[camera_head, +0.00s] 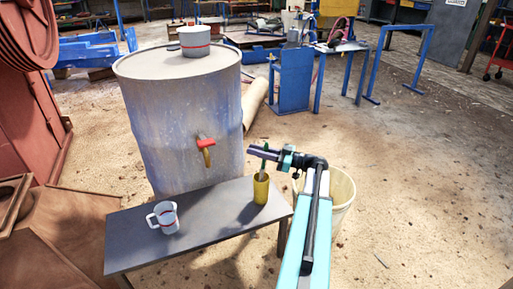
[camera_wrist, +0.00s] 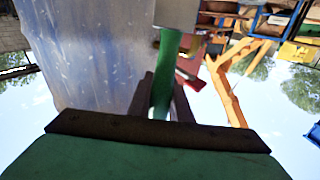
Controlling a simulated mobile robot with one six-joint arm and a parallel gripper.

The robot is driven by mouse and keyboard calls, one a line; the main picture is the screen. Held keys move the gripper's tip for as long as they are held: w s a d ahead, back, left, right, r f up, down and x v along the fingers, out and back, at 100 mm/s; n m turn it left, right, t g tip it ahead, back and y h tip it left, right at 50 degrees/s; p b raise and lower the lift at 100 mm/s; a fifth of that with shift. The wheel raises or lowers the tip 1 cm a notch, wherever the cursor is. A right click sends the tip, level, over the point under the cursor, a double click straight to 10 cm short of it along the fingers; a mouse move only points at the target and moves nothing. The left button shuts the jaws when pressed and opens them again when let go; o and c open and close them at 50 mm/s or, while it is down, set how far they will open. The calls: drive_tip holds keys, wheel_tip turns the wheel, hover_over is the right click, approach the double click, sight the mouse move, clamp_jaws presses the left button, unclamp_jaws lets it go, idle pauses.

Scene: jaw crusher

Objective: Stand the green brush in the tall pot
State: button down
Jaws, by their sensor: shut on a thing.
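The green brush (camera_wrist: 168,62) is between the fingers of my gripper (camera_wrist: 160,92) in the wrist view, with a pale grey block-like part at its far end. In the head view my gripper (camera_head: 263,153) is shut on the brush (camera_head: 262,170) and holds it roughly upright over the tall yellow pot (camera_head: 261,191). The brush's lower end is at the pot's mouth; I cannot tell how far inside it is. The pot stands upright at the right end of the grey table (camera_head: 205,218).
Behind is a large blue-grey drum (camera_head: 180,125) with a red-handled tap (camera_head: 206,145) and a white pot on top (camera_head: 194,41). A cream bucket (camera_head: 342,192) stands right of the table.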

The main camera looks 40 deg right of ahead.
wheel_tip(320, 180, down, 6)
idle(0.9)
drive_tip(key=shift+f, duration=0.1)
drive_tip(key=c, duration=1.5)
unclamp_jaws()
drive_tip(key=shift+c, duration=0.2)
drive_tip(key=p+v, duration=0.2)
drive_tip(key=v, duration=1.2)
